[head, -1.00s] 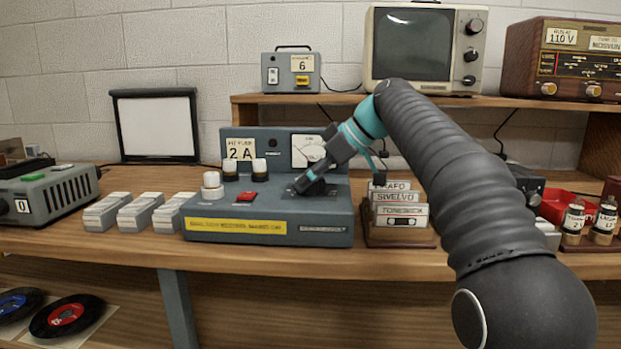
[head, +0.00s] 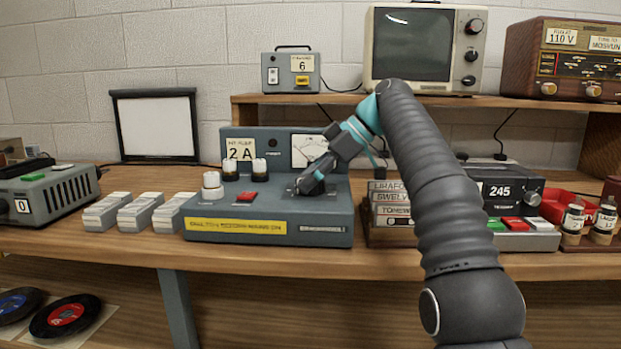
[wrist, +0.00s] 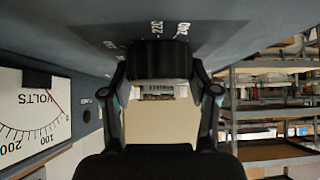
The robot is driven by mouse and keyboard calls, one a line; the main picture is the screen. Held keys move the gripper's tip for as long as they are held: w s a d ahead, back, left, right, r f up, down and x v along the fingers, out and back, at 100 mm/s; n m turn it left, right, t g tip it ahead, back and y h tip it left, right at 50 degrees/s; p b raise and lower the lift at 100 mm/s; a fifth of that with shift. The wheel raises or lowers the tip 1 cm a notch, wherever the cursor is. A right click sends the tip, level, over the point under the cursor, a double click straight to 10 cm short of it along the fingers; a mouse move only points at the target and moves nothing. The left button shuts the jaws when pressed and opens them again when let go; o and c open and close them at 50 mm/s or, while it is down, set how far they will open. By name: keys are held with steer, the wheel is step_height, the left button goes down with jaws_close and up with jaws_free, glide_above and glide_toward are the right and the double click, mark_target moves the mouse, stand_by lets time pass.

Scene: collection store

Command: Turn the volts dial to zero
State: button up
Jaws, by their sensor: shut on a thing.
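The grey-blue power unit (head: 270,222) stands on the bench. My gripper (head: 310,184) reaches down to its right part in the head view, hiding the dial there. The wrist view, upside down, shows my gripper (wrist: 158,74) shut on a black volts dial (wrist: 158,58), one finger on each side. Marks 220 and 240 show on the panel beside the dial. The white volts meter (wrist: 35,115) is at left in the wrist view. Its red needle lies near the end of the scale past the 100 mark. The dial's pointer is not visible.
White knobs (head: 212,186) and a red button (head: 246,196) sit left on the unit. A card holder (head: 392,204) stands close to its right. A black device reading 245 (head: 503,192) is farther right. Grey-white blocks (head: 140,213) stand to the left.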

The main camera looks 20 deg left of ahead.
steer(key=shift+f, duration=0.2)
steer(key=o, duration=1.1)
steer(key=shift+w+d, duration=0.1)
steer(key=shift+o, duration=0.3)
steer(key=shift+r, duration=0.1)
steer(key=shift+r+m, duration=0.1)
steer(key=shift+m, duration=0.2)
